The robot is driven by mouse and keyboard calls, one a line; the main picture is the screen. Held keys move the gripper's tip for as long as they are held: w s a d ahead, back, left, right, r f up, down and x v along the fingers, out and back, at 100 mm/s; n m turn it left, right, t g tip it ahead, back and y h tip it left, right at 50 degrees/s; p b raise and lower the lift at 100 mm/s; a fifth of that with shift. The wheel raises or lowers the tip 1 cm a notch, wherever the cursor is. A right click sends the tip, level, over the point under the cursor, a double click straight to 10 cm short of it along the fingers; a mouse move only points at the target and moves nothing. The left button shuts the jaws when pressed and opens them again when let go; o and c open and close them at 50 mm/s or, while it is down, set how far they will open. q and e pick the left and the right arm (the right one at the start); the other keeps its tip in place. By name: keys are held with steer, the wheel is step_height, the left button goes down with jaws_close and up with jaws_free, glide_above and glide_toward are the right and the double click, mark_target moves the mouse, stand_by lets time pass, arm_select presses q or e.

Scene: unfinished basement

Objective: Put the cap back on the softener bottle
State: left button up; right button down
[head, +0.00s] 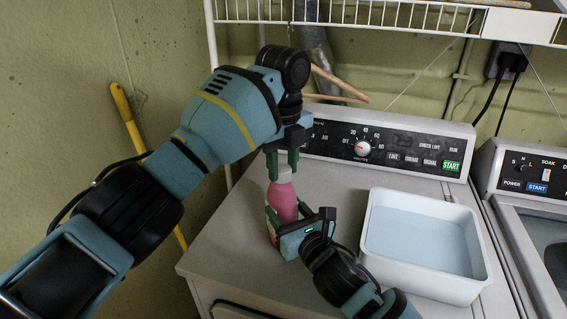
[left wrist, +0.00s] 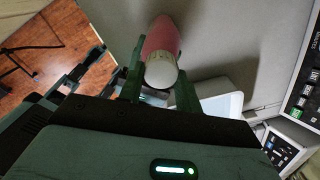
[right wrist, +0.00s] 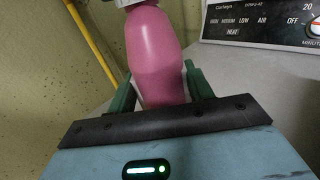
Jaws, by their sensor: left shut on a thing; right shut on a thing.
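The pink softener bottle (head: 283,199) stands upright near the left side of the dryer top; it also shows in the left wrist view (left wrist: 161,38) and the right wrist view (right wrist: 157,50). My right gripper (head: 288,214) is shut around the bottle's body from the front. The white cap (head: 284,173) is at the bottle's top, in line with it; it also shows in the left wrist view (left wrist: 161,72). My left gripper (head: 283,167) is above the bottle, pointing down, shut on the cap. I cannot tell whether the cap is seated, as the bottle's mouth is hidden.
A white tub (head: 372,240) with pale blue contents stands on the dryer top (head: 222,245), right of the bottle. The dryer's control panel (head: 400,145) rises behind. A wire shelf (head: 400,14) hangs above. A yellow pole (head: 124,103) leans at the left wall. A washer (head: 520,235) is at right.

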arm_select(q)
steer(key=m, duration=0.6)
steer(key=shift+m, duration=0.4)
steer(key=m, duration=0.6)
steer(key=shift+a+m, duration=0.2)
steer(key=shift+m, duration=0.1)
steer(key=o, duration=1)
steer(key=shift+c, duration=0.2)
steer(key=shift+r, duration=2.2)
steer(key=shift+c, duration=0.3)
